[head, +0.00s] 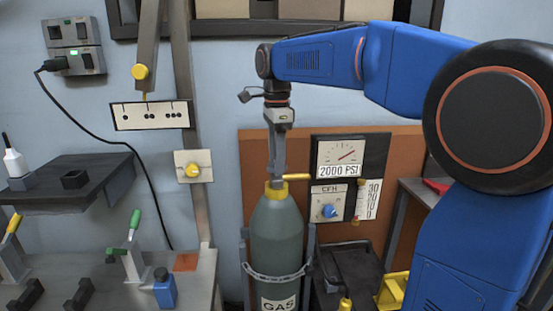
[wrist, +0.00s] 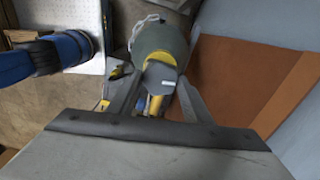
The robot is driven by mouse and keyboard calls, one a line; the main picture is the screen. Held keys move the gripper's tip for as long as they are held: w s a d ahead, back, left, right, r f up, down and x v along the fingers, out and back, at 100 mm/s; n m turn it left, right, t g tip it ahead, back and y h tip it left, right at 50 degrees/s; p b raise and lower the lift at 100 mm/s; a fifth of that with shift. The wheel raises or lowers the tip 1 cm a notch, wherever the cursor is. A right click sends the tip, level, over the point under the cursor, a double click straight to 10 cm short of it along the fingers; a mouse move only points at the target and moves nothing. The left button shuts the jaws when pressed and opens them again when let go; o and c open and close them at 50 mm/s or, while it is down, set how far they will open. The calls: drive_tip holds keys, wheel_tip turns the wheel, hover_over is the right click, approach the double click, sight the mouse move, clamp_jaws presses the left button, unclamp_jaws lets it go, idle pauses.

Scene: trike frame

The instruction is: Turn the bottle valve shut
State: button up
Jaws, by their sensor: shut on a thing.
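The gas bottle (head: 277,238) is a grey-green cylinder marked GAS, standing upright in the middle of the head view with a chain around it. Its yellow collar (head: 276,190) is at the top. My gripper (head: 277,178) points straight down over the bottle top and is shut on the valve, which its fingers mostly hide. In the wrist view my gripper (wrist: 160,98) has a finger on each side of a grey round valve top (wrist: 158,77). The bottle (wrist: 160,36) and its yellow collar show beyond it. How far the valve is turned cannot be seen.
A gauge panel (head: 341,152) reading 2000 PSI and a CFH dial (head: 328,208) are right of the bottle. A yellow outlet (head: 297,177) sticks out toward the panel. A workbench (head: 120,278) with clamps and a blue bottle (head: 164,289) is at left.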

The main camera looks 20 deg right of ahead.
drive_tip(key=shift+r+m, duration=0.1)
drive_tip(key=shift+m, duration=0.6)
drive_tip(key=o, duration=1)
drive_tip(key=shift+o, duration=0.2)
wheel_tip(320, 180, up, 17)
drive_tip(key=shift+r, duration=0.15)
